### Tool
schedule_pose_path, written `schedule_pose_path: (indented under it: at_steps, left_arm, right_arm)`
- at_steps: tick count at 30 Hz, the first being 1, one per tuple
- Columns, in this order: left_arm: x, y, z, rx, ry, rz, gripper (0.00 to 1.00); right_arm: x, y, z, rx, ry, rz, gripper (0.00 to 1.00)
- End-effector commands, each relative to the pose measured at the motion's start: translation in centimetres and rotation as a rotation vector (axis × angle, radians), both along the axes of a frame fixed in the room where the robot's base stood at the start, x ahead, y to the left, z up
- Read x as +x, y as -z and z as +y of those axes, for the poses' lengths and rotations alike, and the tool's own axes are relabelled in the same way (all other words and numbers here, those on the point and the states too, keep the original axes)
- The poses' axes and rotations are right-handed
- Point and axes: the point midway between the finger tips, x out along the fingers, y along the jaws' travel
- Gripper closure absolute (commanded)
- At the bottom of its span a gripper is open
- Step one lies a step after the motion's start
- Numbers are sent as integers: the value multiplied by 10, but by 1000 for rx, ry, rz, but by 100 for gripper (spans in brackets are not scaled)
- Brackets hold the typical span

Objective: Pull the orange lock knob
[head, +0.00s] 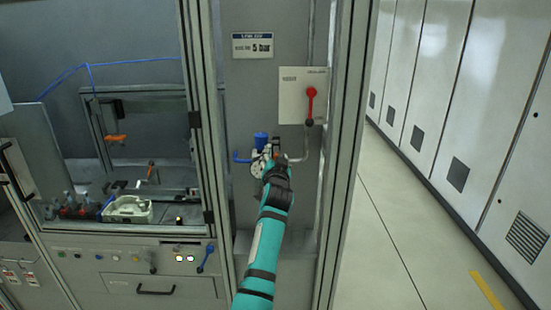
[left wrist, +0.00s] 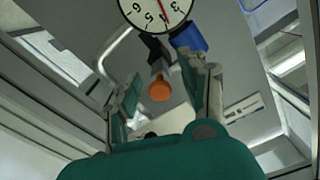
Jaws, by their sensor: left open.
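The orange lock knob (left wrist: 160,89) shows in the left wrist view, under a dark fitting below a round white gauge (left wrist: 155,10). My left gripper (left wrist: 164,82) is open, with one finger on each side of the knob in that picture. Gaps show between knob and fingers; I cannot tell the depth exactly. My right gripper is not in view.
Frame posts (head: 346,150) stand on both sides of the panel. A white tray (head: 127,209) is in the left cell. Floor at right is clear.

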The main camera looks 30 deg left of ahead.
Motion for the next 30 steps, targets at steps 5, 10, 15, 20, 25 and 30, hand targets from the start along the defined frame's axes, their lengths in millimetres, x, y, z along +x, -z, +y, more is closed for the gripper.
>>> schedule_pose_path:
  at_steps: [5, 10, 15, 20, 25, 30]
  left_arm:
    - [-4, 0, -4, 0, 2, -2, 56]
    - [-25, 1, -16, 1, 2, -1, 56]
    - [-55, 1, -34, -2, 2, 0, 56]
    - [-81, 1, -49, -2, 1, 0, 56]
    - [-97, 1, -59, -1, -1, 2, 56]
    - [-102, 0, -61, 1, -1, 1, 56]
  right_arm:
    - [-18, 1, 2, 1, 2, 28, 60]
    - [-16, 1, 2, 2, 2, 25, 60]
    - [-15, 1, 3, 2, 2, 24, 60]
    - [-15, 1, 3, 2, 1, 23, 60]
    - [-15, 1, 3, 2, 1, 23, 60]
    - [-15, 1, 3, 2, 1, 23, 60]
